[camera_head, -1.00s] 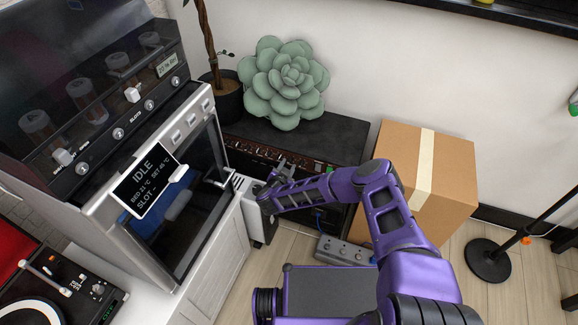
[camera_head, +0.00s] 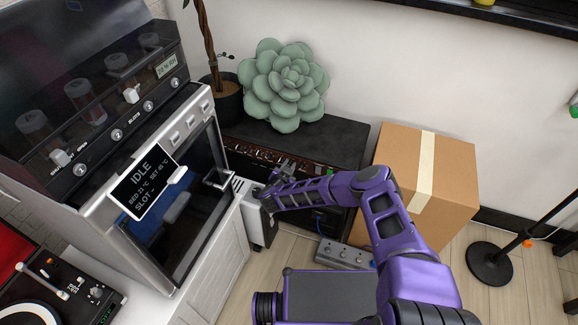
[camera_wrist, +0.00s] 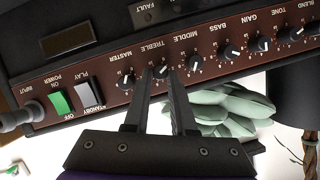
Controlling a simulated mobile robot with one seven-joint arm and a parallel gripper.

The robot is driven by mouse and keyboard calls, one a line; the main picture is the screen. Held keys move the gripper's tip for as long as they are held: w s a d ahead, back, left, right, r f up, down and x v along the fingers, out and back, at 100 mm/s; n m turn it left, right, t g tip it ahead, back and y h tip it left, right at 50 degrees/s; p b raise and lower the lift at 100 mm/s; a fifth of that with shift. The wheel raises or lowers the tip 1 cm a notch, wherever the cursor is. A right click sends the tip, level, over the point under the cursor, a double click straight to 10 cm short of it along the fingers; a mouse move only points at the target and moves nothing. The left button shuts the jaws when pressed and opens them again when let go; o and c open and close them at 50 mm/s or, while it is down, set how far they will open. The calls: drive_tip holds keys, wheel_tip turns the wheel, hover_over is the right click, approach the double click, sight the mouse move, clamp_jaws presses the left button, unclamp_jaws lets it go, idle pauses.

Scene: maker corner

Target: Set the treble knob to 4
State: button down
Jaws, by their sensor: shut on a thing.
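The amplifier (camera_head: 345,138) stands against the wall, and its brown control panel (camera_wrist: 100,72) with a row of black knobs fills the upper wrist view. The treble knob (camera_wrist: 160,72) sits between the master knob (camera_wrist: 126,82) and the middle knob (camera_wrist: 195,63). My gripper (camera_wrist: 161,76) is shut on the treble knob, with one finger on each side of it. A light pointer mark shows on the knob, but the number it points at is too small to read. In the head view my gripper (camera_head: 282,168) is at the amplifier's front, and the knob is hidden there.
A green succulent (camera_head: 284,85) sits on top of the amplifier. A cardboard box (camera_head: 450,175) stands to the right. A printer-like machine (camera_head: 185,190) on a white cabinet is close on the left. A grey pedal unit (camera_head: 345,254) lies on the floor below.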

drive_tip(key=m, duration=0.1)
drive_tip(key=m+t+y, duration=0.1)
drive_tip(key=m, duration=0.1)
drive_tip(key=shift+s+d+f+y, duration=0.1)
drive_tip(key=shift+d+y, duration=0.1)
drive_tip(key=shift+y, duration=0.1)
drive_tip(key=m, duration=0.1)
drive_tip(key=m+t+y, duration=0.1)
drive_tip(key=m, duration=0.1)
drive_tip(key=shift+d+f+t, duration=0.15)
drive_tip(key=shift+f+t, duration=0.1)
drive_tip(key=shift+t, duration=0.05)
drive_tip(key=shift+s+f+m+t+y, duration=0.15)
drive_tip(key=shift+m+t, duration=0.4)
drive_tip(key=shift+m, duration=0.85)
drive_tip(key=shift+w+f+m+t+y, duration=0.15)
drive_tip(key=shift+m+t, duration=0.35)
drive_tip(key=shift+m, duration=0.9)
drive_tip(key=shift+s+f+m+t+y, duration=0.15)
drive_tip(key=shift+m+t, duration=0.4)
drive_tip(key=shift+m, duration=0.85)
drive_tip(key=c, duration=1)
unclamp_jaws()
